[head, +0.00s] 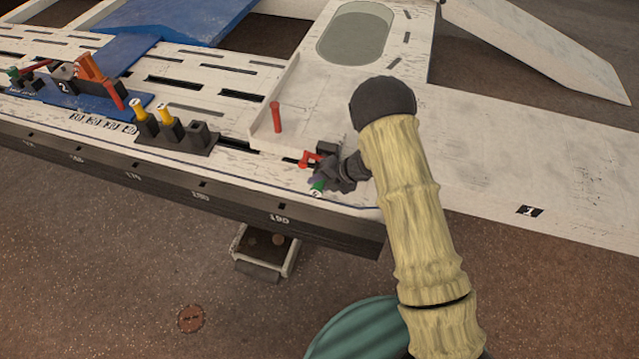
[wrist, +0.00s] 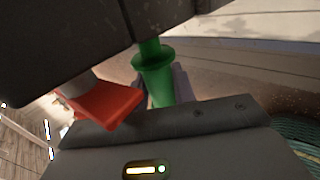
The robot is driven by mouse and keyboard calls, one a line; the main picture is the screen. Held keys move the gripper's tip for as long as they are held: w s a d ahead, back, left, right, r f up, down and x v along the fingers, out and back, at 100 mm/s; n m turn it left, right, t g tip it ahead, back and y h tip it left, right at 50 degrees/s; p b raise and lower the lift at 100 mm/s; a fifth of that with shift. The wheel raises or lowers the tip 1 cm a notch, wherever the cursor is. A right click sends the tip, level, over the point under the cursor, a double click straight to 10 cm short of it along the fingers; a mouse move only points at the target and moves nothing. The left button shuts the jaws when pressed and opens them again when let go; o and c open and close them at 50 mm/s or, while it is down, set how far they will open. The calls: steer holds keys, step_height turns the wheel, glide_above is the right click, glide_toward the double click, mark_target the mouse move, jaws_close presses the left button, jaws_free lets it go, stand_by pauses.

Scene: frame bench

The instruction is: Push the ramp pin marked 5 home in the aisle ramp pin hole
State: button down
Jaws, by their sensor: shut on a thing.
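My gripper (head: 325,176) is over the front right part of the white bench, at the right ramp's edge. It is shut on a green pin (head: 318,186), whose pale end carries a mark too small to read. In the wrist view the green pin (wrist: 155,78) has a flange and sits between the dark jaws, with a red part (wrist: 105,103) beside it. The red part (head: 308,158) also shows by my gripper in the head view. I cannot make out the aisle ramp pin hole or whether the green pin touches anything.
A red pin (head: 276,117) stands upright on the white plate left of my gripper. A black rack (head: 178,143) holds two yellow pins (head: 139,109) and has an empty socket (head: 200,128). A blue tray (head: 85,101) with tools lies farther left. The ramp (head: 545,170) at right is clear.

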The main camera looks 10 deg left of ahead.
steer(key=shift+w, duration=0.55)
steer(key=c, duration=1.1)
jaws_free()
steer(key=shift+o, duration=0.2)
steer(key=shift+d+r, duration=0.1)
steer(key=p+v, duration=0.4)
steer(key=v, duration=1.3)
